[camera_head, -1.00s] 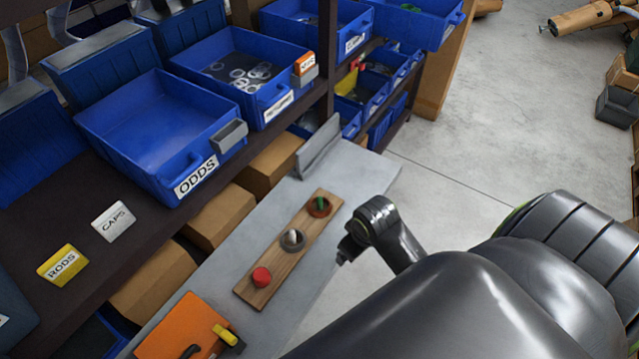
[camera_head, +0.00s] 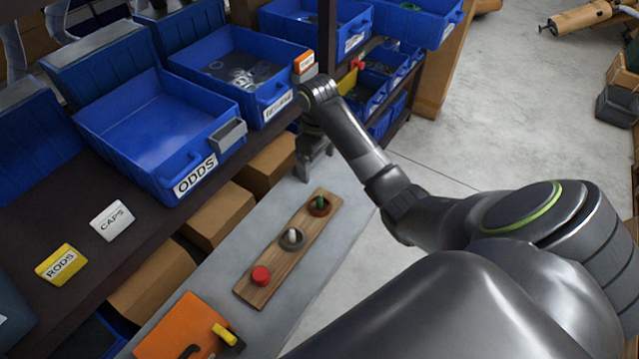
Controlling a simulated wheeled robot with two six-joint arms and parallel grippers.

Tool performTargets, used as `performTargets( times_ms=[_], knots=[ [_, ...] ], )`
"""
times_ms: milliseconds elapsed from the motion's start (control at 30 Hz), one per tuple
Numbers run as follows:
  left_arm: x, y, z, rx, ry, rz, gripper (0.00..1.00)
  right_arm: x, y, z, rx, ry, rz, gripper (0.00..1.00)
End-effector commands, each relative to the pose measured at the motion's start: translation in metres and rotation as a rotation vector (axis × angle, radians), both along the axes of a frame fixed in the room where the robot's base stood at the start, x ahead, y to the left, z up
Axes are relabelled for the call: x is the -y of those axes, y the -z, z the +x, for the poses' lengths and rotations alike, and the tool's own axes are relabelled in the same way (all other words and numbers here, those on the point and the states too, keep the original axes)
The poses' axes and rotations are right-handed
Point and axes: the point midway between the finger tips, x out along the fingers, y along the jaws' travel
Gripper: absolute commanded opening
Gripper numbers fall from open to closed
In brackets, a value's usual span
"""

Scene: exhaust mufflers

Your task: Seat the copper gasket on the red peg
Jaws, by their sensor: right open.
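A wooden board (camera_head: 273,268) lies on the grey bench top and carries three pegs in a row. The red peg (camera_head: 261,275) is at the near end, with no ring visible around it. The white peg (camera_head: 292,236) in the middle has a dark grey ring around its base. The green peg (camera_head: 320,202) at the far end has a reddish-brown ring, the copper gasket (camera_head: 318,210), around its base. My right gripper (camera_head: 314,168) is open, pointing down just beyond the green end of the board, apart from the gasket. My left gripper is out of view.
Blue bins stand on the shelf to the left, one labelled ODDS (camera_head: 160,125), another holding flat rings (camera_head: 240,77). An orange block (camera_head: 183,328) with a yellow part lies near the bench's front. My right forearm crosses over the bench's right edge.

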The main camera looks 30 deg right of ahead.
Motion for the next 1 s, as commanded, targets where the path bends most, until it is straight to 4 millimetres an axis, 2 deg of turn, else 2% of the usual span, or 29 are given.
performTargets(
  times_ms=[33, 200, 800, 1000],
  knots=[
    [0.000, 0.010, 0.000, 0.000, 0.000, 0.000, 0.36, 0.000, 0.011, 0.000, 0.000, 0.000, 0.000, 0.88],
    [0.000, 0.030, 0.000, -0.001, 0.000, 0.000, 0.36, 0.000, 0.031, 0.000, 0.001, 0.000, 0.000, 0.88],
    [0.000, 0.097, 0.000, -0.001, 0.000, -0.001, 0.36, 0.000, 0.098, -0.001, 0.001, 0.001, -0.001, 0.88],
    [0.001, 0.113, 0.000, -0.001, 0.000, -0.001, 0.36, 0.000, 0.113, 0.000, 0.002, 0.001, 0.000, 0.88]
  ],
)
